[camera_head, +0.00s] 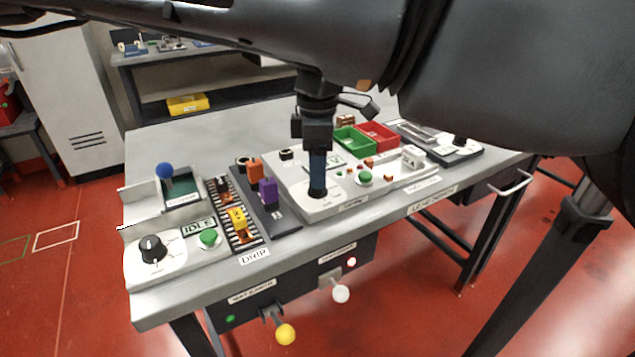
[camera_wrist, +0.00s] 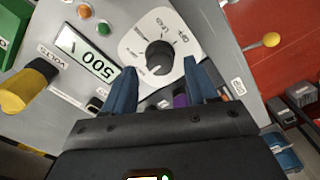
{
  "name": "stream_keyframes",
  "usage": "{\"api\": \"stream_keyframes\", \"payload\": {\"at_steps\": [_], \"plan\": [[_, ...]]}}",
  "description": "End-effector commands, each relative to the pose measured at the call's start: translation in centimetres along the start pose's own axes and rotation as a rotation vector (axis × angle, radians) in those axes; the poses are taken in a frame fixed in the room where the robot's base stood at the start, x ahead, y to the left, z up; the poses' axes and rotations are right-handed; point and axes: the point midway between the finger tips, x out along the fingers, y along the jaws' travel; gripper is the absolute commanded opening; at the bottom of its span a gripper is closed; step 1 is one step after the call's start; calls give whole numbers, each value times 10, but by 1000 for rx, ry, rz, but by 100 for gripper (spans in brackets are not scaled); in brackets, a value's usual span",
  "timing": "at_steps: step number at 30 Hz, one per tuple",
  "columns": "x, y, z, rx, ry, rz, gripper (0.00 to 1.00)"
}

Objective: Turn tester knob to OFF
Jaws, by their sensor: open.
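The tester knob (camera_wrist: 160,57) is a round black knob on a white dial plate (camera_wrist: 136,44), with OFF and LEAD printed on its upper right side in the wrist view. A pale pointer mark shows on the knob's lower side, away from OFF. A tester display (camera_wrist: 87,57) beside it reads 500, upside down. My gripper (camera_wrist: 158,70) has two blue fingers spread apart on the near side of the knob, with nothing between the tips that I can see held. In the head view my gripper (camera_head: 317,188) points straight down over the dial plate (camera_head: 333,201) and hides most of the knob.
An orange block (camera_head: 255,169) and a purple block (camera_head: 268,191) stand just left of my gripper. Green (camera_head: 356,141) and red (camera_head: 377,135) bins sit behind.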

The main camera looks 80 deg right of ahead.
Motion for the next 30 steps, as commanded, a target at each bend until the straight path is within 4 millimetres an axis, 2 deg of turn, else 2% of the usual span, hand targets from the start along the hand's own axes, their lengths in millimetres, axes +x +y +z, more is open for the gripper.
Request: {"api": "stream_keyframes", "payload": {"at_steps": [16, 26, 30], "plan": [[26, 0, 0, 0, 1, 0, 57], [26, 0, 0, 0, 0, 0, 57], [26, 0, 0, 0, 0, 0, 45]]}}
